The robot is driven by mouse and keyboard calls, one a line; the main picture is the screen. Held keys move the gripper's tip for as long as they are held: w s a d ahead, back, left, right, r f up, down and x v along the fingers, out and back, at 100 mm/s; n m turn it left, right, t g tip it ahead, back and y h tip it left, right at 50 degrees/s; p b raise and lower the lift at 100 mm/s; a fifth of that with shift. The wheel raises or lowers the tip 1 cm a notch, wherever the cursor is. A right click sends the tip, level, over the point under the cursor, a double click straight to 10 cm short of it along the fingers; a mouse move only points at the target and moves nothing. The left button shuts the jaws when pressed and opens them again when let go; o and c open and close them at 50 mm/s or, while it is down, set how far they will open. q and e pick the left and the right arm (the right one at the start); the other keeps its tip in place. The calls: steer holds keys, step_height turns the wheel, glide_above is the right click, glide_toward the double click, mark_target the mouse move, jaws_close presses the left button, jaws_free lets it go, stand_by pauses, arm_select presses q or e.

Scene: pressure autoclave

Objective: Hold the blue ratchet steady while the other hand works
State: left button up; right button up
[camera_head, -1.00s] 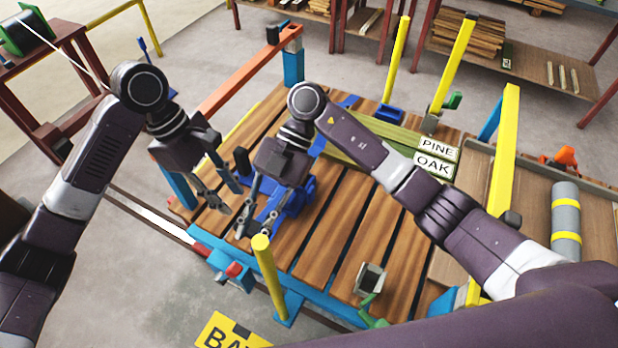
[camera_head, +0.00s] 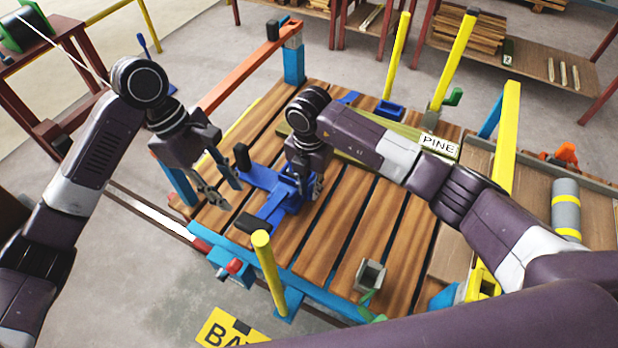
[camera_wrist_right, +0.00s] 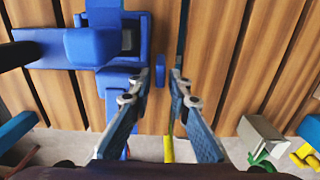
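The blue ratchet (camera_head: 262,180) lies on the slatted wooden table, with black ends on its arms. In the right wrist view its blue body (camera_wrist_right: 118,78) is just left of my fingers. My left gripper (camera_head: 222,192) is open and empty, above the table just left of the ratchet. My right gripper (camera_head: 308,190) points down at the ratchet's right side. In the right wrist view (camera_wrist_right: 161,75) its fingers are apart. A small blue bar (camera_wrist_right: 160,70) shows in the gap between the fingertips, and I cannot tell whether they touch it.
A yellow post (camera_head: 267,270) stands at the table's front edge. A grey block (camera_head: 370,274) sits near the front right. Boards with a PINE label (camera_head: 438,147) lie behind my right arm.

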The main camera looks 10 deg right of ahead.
steer(key=shift+f, duration=1.3)
steer(key=shift+c, duration=0.5)
jaws_close()
